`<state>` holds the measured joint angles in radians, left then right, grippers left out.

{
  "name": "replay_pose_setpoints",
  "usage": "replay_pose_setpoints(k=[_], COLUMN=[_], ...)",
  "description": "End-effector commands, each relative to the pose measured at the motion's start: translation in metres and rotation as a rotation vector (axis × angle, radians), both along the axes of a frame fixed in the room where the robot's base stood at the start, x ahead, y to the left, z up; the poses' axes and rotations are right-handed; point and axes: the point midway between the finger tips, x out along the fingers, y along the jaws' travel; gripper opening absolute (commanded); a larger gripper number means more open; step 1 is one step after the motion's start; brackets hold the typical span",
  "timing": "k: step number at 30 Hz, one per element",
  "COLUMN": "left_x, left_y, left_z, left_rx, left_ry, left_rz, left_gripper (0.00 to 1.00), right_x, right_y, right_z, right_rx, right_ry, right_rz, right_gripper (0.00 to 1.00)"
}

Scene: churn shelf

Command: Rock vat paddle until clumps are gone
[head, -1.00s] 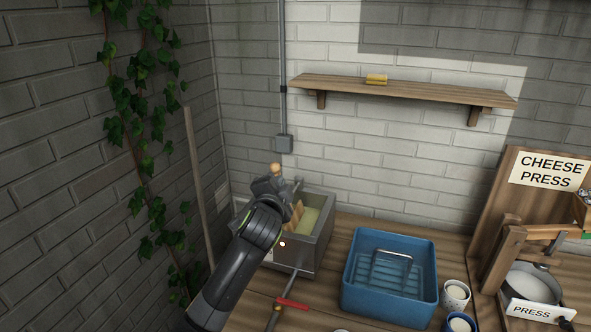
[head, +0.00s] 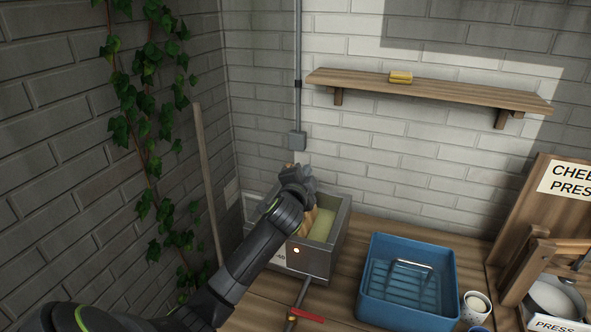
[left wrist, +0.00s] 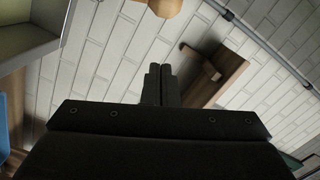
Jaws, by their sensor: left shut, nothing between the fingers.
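The grey vat (head: 338,233) stands on the bench at the back left corner, with pale yellow-green content (head: 323,226) inside. The wooden paddle (head: 308,221) is in the vat, partly hidden by my left arm. My left gripper (head: 305,172) is over the vat's back left part, shut and empty. The round wooden knob of the handle is mostly hidden behind it in the head view. In the left wrist view the shut fingers (left wrist: 158,85) point toward the knob (left wrist: 165,5) and are apart from it in the picture. Whether clumps are present is too small to tell. My right gripper is not in view.
A blue tub (head: 371,279) stands right of the vat, with a white cup (head: 477,306) beside it. The cheese press (head: 530,262) is at the far right. A wall shelf (head: 450,92) holds a small yellow block (head: 400,77). A red-handled tool (head: 307,315) lies in front of the vat.

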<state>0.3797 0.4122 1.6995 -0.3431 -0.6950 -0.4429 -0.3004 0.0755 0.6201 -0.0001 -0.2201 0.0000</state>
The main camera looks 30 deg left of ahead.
Motion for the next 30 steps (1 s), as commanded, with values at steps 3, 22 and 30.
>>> replay_pose_setpoints(k=[3, 22, 30], left_x=[0.014, 0.009, 0.006], left_y=[0.005, 0.04, 0.054], left_z=[0.001, -0.018, -0.02], left_rx=[-0.002, -0.001, -0.097], left_ry=[0.002, 0.0, -0.023], left_rz=[0.0, -0.001, 0.0], left_gripper=[0.0, 0.0, 0.0], right_x=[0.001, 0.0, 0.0], right_y=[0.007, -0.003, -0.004], right_z=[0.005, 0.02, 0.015], right_rx=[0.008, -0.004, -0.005], right_ry=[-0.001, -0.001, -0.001], right_rz=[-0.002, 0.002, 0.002], right_gripper=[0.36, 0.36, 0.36])
